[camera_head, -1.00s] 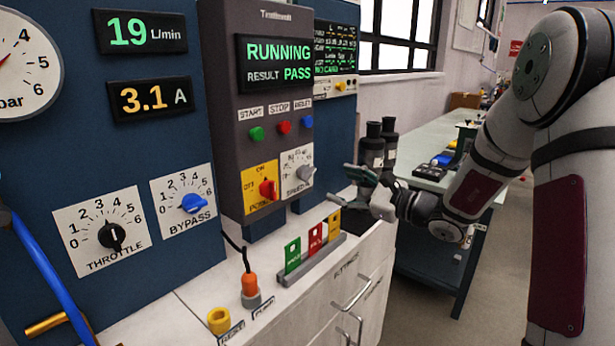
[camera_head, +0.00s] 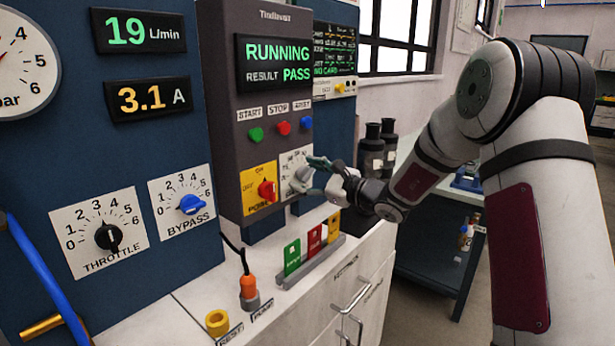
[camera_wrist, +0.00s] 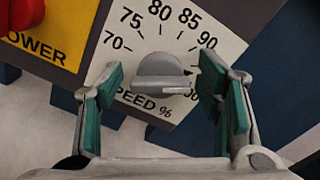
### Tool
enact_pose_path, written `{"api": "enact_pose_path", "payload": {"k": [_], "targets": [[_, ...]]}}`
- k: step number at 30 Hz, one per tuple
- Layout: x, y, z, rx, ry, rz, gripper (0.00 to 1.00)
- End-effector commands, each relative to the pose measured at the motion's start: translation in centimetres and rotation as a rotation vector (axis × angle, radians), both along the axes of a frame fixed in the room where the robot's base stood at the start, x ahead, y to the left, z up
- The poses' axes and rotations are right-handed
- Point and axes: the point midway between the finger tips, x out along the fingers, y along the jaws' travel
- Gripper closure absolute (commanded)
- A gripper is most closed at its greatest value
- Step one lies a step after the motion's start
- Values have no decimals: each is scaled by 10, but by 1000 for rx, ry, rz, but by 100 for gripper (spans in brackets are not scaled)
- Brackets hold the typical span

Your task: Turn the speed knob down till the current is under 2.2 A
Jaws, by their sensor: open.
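The grey speed knob (camera_wrist: 160,72) sits on a white dial plate (camera_wrist: 165,32) marked from 70 upward. The current display (camera_head: 150,98) reads 3.1 A.
The red power knob (camera_head: 267,190) on its yellow plate is just left of the speed plate. Start, stop and reset buttons (camera_head: 283,128) are above. A rack of coloured cards (camera_head: 293,257) stands below on the counter. Two dark bottles (camera_head: 372,150) stand behind my gripper.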

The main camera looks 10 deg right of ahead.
Motion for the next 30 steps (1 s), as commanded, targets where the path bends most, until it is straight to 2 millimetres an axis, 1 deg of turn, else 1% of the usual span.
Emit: {"api": "enact_pose_path", "payload": {"k": [1, 2, 3, 5, 6, 7, 8, 17, 30], "targets": [[0, 0, 0, 0, 0, 0, 40], [0, 0, 0, 0, 0, 0, 47], [0, 0, 0, 0, 0, 0, 56], [0, 0, 0, 0, 0, 0, 69], [0, 0, 0, 0, 0, 0, 79], [0, 0, 0, 0, 0, 0, 85], [0, 0, 0, 0, 0, 0, 89], [0, 0, -1, -21, -17, 0, 89], [1, 1, -3, -222, -164, 1, 89]]}}
